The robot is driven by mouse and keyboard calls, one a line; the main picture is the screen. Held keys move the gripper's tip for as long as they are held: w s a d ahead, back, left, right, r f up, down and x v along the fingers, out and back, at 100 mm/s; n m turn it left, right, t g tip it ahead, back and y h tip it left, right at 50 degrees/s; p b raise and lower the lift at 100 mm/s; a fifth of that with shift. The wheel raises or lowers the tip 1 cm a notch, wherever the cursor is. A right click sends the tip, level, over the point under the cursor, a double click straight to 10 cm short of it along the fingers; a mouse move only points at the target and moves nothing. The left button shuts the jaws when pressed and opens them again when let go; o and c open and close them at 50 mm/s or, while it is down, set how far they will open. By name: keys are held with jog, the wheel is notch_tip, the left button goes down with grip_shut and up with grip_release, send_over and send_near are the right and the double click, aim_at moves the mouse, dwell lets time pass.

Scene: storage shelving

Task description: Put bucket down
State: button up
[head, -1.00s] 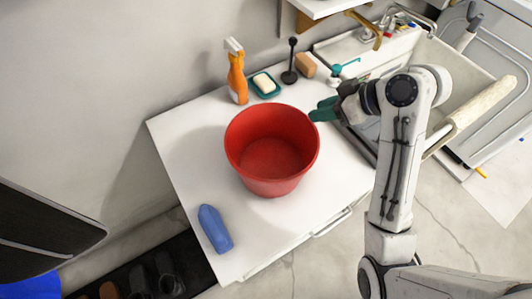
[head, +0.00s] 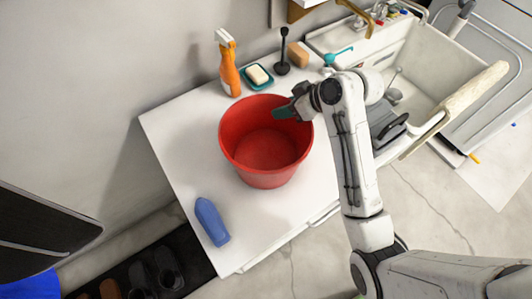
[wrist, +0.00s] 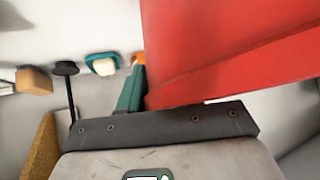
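The red bucket (head: 265,178) stands upright on the white counter top (head: 185,130), its open mouth facing up and its inside looking empty. My gripper (head: 285,112) is at the bucket's upper right rim, with its green fingertips overlapping the mouth in the head view. In the wrist view the bucket (wrist: 235,45) fills the upper right, close against one green finger (wrist: 133,90). The other finger is hidden, so I cannot tell whether the fingers are closed on the rim.
A blue bottle (head: 211,222) lies on the counter near its front left. An orange spray bottle (head: 229,70), soap in a teal dish (head: 270,84), a black plunger-like tool (head: 283,55) and a brown block (head: 298,54) stand along the wall. A sink (head: 420,70) is right.

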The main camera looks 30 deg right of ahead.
jog(key=shift+c, duration=0.4)
grip_shut()
dwell(0.9)
